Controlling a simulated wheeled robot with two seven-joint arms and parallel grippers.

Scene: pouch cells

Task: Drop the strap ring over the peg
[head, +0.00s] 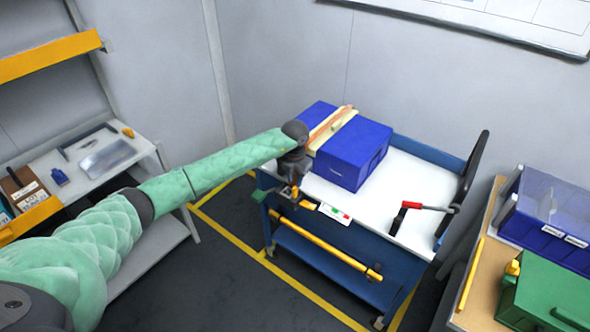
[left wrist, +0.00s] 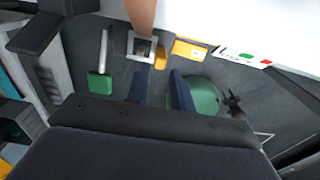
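My left gripper (head: 290,190) is at the front left edge of the trolley, beside the blue box (head: 352,155). In the left wrist view its two dark blue fingers (left wrist: 161,75) stand apart with grey floor visible between them. An orange-brown strap (left wrist: 141,14) hangs down to a square metal strap ring (left wrist: 130,46) just beyond the left fingertip. A small orange tab (left wrist: 160,60) beside the ring lies near the gap between the fingertips; no clear contact shows. A pale rod with a green end (left wrist: 100,82) is left of the ring. I cannot tell which part is the peg.
The blue trolley (head: 330,262) has a white top and a yellow bar. A red-handled clamp (head: 412,205) stands on its right part. A shelf (head: 75,185) is at left; a bench with a green box (head: 548,295) is at right. The floor between is clear.

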